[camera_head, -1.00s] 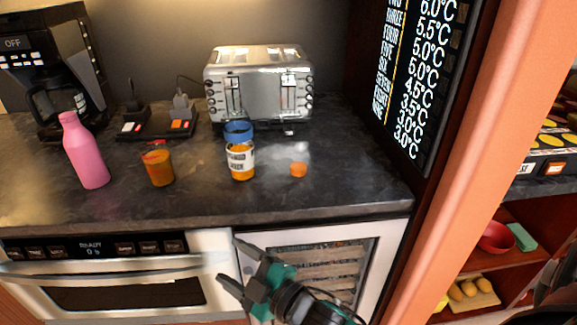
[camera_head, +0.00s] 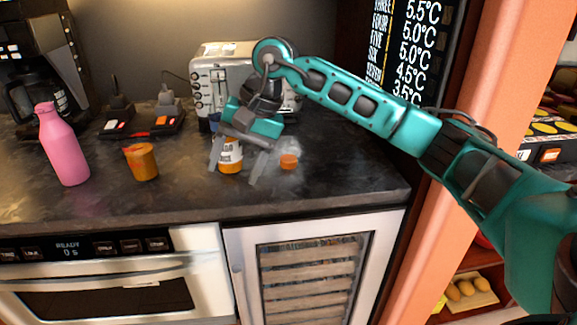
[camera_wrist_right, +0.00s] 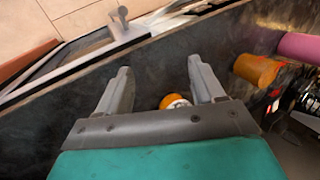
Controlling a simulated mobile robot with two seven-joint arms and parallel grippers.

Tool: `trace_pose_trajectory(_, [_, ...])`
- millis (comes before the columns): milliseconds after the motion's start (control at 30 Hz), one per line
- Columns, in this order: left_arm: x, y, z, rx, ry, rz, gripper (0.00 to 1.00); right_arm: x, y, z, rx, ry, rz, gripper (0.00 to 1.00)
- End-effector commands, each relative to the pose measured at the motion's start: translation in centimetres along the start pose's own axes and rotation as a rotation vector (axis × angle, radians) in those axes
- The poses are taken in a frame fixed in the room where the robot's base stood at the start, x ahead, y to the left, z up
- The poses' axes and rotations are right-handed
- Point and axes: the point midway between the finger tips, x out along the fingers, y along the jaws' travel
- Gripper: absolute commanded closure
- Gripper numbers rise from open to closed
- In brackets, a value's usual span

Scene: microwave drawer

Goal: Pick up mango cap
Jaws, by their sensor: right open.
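A small orange cap (camera_head: 289,161), the likely mango cap, lies on the dark counter to the right of a jar. The jar (camera_head: 231,157) has a white label and orange contents; its top is hidden behind my right gripper. My right gripper (camera_head: 236,172) points down over the counter, open, with its fingers on either side of the jar in the picture; I cannot tell whether they touch it. The cap is to the right of the fingers. In the right wrist view, an orange and white round thing (camera_wrist_right: 175,101), probably the jar, shows between the fingers. My left gripper is not in view.
A silver toaster (camera_head: 209,78) stands behind my gripper. An orange cup (camera_head: 142,163) and a pink bottle (camera_head: 63,147) stand to the left, with a coffee maker (camera_head: 38,100) behind. The front strip of the counter (camera_head: 330,195) is clear.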

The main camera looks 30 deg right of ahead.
Motion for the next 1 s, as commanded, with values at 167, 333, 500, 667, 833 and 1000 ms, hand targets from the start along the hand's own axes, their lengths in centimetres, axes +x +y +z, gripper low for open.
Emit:
trace_pose_trajectory(167, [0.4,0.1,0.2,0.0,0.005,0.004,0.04,-7.2,4.7,-5.2,-0.13,0.242,0.254,0.32])
trace_pose_trajectory(333, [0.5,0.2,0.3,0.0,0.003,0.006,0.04,-10.6,6.9,-6.7,-0.161,0.316,0.375,0.32])
trace_pose_trajectory(500, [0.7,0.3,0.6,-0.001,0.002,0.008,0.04,-9.2,7.9,-7.5,-0.164,0.321,0.392,0.32])
trace_pose_trajectory(667, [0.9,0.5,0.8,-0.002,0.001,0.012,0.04,-6.4,8.9,-8.6,-0.164,0.319,0.39,0.32])
trace_pose_trajectory(833, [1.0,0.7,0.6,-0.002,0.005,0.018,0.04,-4.6,9.5,-9.3,-0.165,0.321,0.387,0.32])
trace_pose_trajectory(1000, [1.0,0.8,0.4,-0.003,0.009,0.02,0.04,-3.9,9.7,-9.7,-0.164,0.321,0.386,0.32])
